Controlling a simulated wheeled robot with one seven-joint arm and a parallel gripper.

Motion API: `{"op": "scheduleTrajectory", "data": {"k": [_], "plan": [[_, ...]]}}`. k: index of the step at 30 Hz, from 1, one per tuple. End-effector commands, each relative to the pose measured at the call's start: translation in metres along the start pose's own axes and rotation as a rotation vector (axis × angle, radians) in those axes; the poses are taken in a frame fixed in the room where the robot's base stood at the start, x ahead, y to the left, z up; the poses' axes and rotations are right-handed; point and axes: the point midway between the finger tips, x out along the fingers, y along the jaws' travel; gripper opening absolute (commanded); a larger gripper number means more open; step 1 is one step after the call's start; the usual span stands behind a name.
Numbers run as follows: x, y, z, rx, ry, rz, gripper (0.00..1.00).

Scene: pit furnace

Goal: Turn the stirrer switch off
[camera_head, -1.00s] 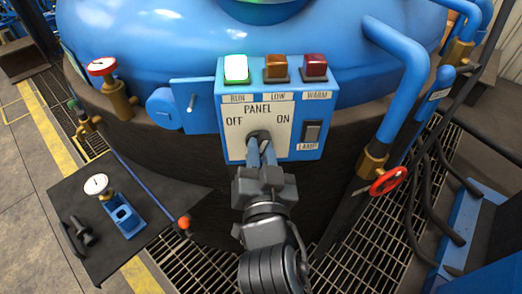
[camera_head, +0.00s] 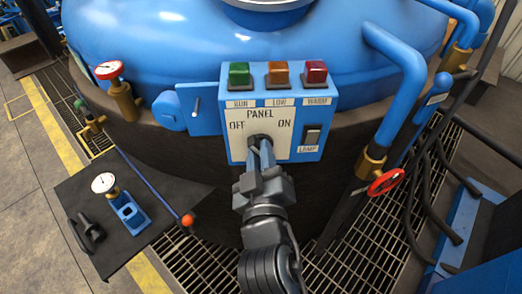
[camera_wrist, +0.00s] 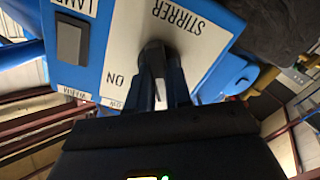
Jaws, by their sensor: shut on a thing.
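The stirrer switch (camera_head: 259,141) is a dark rotary knob on a white plate (camera_head: 285,112) lettered PANEL, OFF at left and ON at right, on a blue control box (camera_head: 330,95). My gripper (camera_head: 261,150) is in front of the knob, its fingers shut on it. The wrist view shows the fingers (camera_wrist: 165,85) around the dark knob (camera_wrist: 153,58), beside the word ON; STIRRER is printed on the same plate. The fingers hide part of the knob. The green RUN lamp (camera_head: 239,75) is unlit, like the amber LOW (camera_head: 277,74) and red WARM (camera_head: 315,73) lamps.
A rocker switch marked LAMP (camera_head: 312,135) sits right of the knob. A blue pipe (camera_head: 405,70) with a red handwheel (camera_head: 386,182) stands at right. A dark table (camera_head: 165,200) at left holds a gauge (camera_head: 104,183) on a blue block. The big blue vessel (camera_head: 150,45) is behind.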

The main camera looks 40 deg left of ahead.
Motion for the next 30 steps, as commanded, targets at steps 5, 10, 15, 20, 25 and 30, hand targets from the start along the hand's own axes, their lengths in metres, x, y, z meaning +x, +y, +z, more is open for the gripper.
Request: {"op": "scheduleTrajectory", "data": {"k": [5, 10, 15, 20, 25, 30], "plan": [[0.0015, 0.002, -0.0029, -0.107, 0.004, 0.003, 0.0], [0.0016, 0.0016, -0.0029, -0.174, 0.005, 0.004, 0.0], [0.0016, 0.0014, -0.0025, -0.208, 0.005, 0.004, 0.0], [0.0017, 0.0012, -0.0025, -0.218, 0.005, 0.004, 0.0], [0.0017, 0.0012, -0.0026, -0.22, 0.006, 0.004, 0.0], [0.0018, 0.0012, -0.0028, -0.22, 0.006, 0.004, 0.22]]}}
